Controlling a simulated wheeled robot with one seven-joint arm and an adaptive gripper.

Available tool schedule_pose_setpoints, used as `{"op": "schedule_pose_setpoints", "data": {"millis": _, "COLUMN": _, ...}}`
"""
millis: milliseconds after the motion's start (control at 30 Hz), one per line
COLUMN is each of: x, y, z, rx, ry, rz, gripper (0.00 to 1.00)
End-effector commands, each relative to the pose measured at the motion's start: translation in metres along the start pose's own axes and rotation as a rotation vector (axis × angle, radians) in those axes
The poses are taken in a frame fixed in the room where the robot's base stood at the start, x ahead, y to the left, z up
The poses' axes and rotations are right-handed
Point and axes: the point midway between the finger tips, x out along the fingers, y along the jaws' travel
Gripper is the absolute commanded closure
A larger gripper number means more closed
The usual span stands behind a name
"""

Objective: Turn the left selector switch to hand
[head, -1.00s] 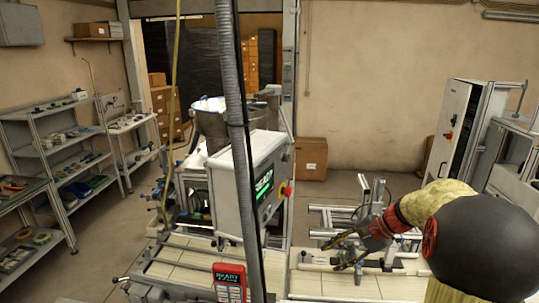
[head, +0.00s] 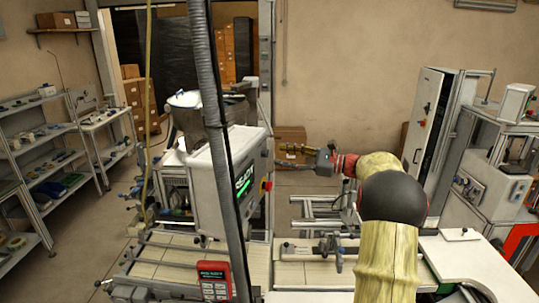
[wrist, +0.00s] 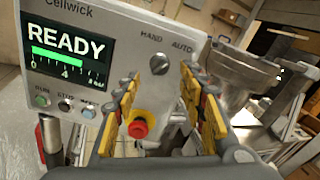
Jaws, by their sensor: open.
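The selector switch (wrist: 159,65) is a small round grey knob on the light grey panel (wrist: 113,35), below the printed words HAND and AUTO. Which word it points at is hard to tell. My gripper (wrist: 160,76) is open, its yellow-padded fingers either side of the knob's place in the wrist view. The knob shows clear between them, apparently untouched. In the head view my gripper (head: 292,151) is just right of the machine panel (head: 228,170), and the knob cannot be made out there.
A red push button (wrist: 138,127) sits below the knob, close to the left finger. A metal hopper (wrist: 228,75) stands to the right. A grey hose (head: 208,90) hangs in front of the machine.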

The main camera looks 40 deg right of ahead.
Motion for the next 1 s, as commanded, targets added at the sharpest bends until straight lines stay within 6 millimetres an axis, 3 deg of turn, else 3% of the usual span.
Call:
{"op": "schedule_pose_setpoints", "data": {"millis": 100, "x": 0.021, "y": 0.001, "z": 0.001, "rx": -0.001, "ry": 0.0, "rz": 0.003, "gripper": 0.59}}
{"op": "schedule_pose_setpoints", "data": {"millis": 333, "x": 0.046, "y": 0.0, "z": 0.001, "rx": -0.002, "ry": 0.001, "rz": 0.001, "gripper": 0.59}}
{"op": "schedule_pose_setpoints", "data": {"millis": 700, "x": 0.052, "y": 0.0, "z": 0.0, "rx": -0.002, "ry": 0.002, "rz": 0.0, "gripper": 0.59}}
{"op": "schedule_pose_setpoints", "data": {"millis": 1000, "x": 0.052, "y": 0.0, "z": 0.0, "rx": -0.002, "ry": 0.002, "rz": 0.0, "gripper": 0.76}}
